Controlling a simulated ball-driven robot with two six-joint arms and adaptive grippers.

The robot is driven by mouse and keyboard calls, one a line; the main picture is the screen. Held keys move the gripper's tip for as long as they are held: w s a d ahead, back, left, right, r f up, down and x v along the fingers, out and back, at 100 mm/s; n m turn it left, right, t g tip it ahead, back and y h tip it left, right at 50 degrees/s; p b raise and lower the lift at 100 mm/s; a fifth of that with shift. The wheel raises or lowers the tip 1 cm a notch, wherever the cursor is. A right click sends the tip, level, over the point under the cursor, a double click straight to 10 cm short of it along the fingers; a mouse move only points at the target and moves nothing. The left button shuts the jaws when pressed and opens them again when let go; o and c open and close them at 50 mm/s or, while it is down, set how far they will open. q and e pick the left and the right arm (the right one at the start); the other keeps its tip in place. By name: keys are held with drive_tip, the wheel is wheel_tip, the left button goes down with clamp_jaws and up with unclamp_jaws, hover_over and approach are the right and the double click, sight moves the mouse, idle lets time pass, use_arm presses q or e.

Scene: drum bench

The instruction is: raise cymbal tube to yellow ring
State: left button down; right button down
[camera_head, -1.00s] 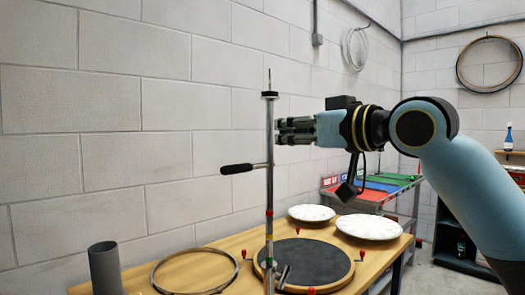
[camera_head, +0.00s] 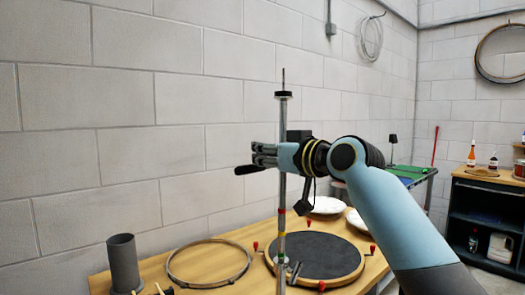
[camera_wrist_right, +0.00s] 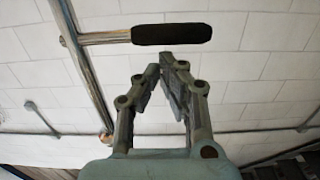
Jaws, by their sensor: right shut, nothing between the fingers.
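The chrome cymbal tube (camera_head: 282,120) stands upright on the bench, with a black disc and thin rod at its top. Coloured bands show low on it: a red one, a yellowish ring (camera_head: 281,234) and a green one. A black handle (camera_head: 248,170) sticks out to its left; it also shows in the right wrist view (camera_wrist_right: 172,34), ahead of the fingertips. My right gripper (camera_head: 256,155) is shut and empty, crossing in front of the tube just above the handle. In the wrist view its fingertips (camera_wrist_right: 168,60) appear apart from the handle. My left gripper is out of view.
The wooden bench (camera_head: 215,235) holds a dark round drum pad (camera_head: 320,258) with red clamps, a hoop (camera_head: 208,263), a grey cylinder (camera_head: 124,263) and pale discs (camera_head: 326,205). A shelf unit (camera_head: 490,215) stands at right. A block wall is behind.

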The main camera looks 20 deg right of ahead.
wheel_tip(320, 180, down, 7)
drive_tip(key=b, duration=0.5)
drive_tip(key=shift+r, duration=0.1)
